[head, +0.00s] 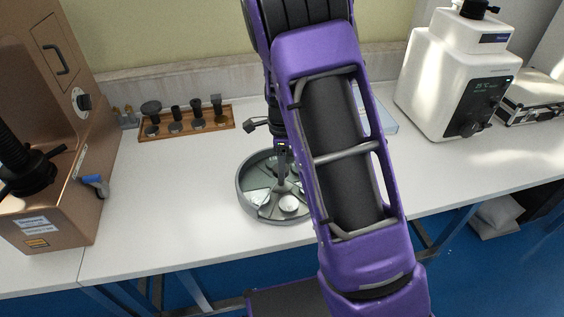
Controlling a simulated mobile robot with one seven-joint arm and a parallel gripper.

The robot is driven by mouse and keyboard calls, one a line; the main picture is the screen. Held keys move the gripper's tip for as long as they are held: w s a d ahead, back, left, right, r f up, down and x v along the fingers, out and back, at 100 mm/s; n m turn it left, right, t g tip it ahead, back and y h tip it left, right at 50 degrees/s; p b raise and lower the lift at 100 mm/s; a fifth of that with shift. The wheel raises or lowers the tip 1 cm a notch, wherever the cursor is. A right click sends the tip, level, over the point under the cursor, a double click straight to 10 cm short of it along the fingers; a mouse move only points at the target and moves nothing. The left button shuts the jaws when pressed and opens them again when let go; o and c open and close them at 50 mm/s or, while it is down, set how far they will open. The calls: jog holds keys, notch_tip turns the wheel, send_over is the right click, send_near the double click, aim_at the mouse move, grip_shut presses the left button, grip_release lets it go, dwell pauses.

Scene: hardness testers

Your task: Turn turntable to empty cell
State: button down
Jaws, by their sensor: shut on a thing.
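The turntable (243,198) is a round grey dish on the white table, with dividers into cells around a central post. White or silvery pieces lie in some of the cells at its front and left. My purple arm hides its right side, so I cannot tell the state of every cell. My gripper (281,182) points down over the turntable near its middle. It is shut on what looks like the turntable's central post; the contact itself is small and dark in this view.
A wooden rack (187,122) with several dark fittings stands behind left. A copper-coloured tester (60,120) stands at the left and a white tester (452,85) at the right. A case (532,97) lies at far right. The table left and right of the turntable is clear.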

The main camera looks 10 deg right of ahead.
dwell(0.4)
jog(key=shift+c, duration=0.9)
grip_release()
jog(key=shift+r, duration=0.1)
notch_tip(320, 180, up, 17)
jog(key=p, duration=0.1)
jog(key=shift+p, duration=0.3)
jog(key=shift+r, duration=0.1)
